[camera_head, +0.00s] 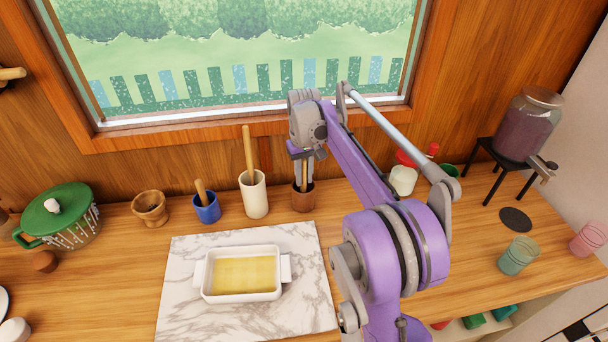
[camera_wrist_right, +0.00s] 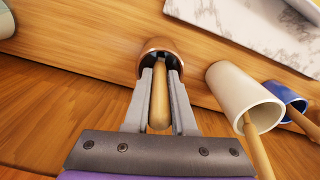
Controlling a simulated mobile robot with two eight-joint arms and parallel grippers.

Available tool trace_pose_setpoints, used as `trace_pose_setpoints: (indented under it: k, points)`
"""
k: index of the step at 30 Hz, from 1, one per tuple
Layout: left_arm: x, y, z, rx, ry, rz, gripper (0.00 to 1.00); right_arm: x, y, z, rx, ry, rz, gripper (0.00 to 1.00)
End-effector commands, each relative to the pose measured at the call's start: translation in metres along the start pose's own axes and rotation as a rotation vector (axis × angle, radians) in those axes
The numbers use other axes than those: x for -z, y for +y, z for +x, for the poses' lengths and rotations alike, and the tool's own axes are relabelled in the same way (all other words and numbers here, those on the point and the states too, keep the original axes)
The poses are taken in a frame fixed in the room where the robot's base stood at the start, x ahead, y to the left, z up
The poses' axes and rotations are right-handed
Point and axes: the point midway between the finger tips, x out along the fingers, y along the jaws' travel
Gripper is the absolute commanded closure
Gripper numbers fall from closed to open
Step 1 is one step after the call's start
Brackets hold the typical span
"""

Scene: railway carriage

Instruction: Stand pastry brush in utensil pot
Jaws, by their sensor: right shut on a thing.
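My right gripper (camera_head: 304,180) points down at a brown pot (camera_head: 303,200) near the back wall, right of a tall cream pot (camera_head: 254,195). It is shut on a light wooden handle, taken as the pastry brush (camera_wrist_right: 159,100). In the right wrist view, the handle runs between the two fingers into the mouth of the brown pot (camera_wrist_right: 152,45), roughly upright. The fingertips are at or just inside the rim. The brush's head is hidden, so I cannot tell whether it touches the bottom. My left gripper is not in view.
The cream pot and a blue pot (camera_head: 207,208) each hold a wooden-handled tool, left of the gripper. A wooden mortar (camera_head: 150,208) stands further left. A white dish (camera_head: 242,292) lies on a marble board (camera_head: 180,310) in front. A white cup (camera_head: 402,180) stands right.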

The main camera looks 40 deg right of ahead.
Motion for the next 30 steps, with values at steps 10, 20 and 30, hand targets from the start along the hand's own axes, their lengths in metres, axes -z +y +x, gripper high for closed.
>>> trace_pose_setpoints:
  k: [10, 20, 30]
  points:
    - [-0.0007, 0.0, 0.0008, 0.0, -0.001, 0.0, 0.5, 0.0, 0.0001, 0.0019, 0.0, 0.0, 0.0, 1.0]
    - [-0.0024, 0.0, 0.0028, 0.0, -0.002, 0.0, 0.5, 0.0001, 0.0, 0.0069, 0.0, 0.0, 0.0, 0.67]
    - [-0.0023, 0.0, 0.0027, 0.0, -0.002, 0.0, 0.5, 0.0, 0.0001, 0.0067, 0.0, 0.0, 0.0, 0.41]
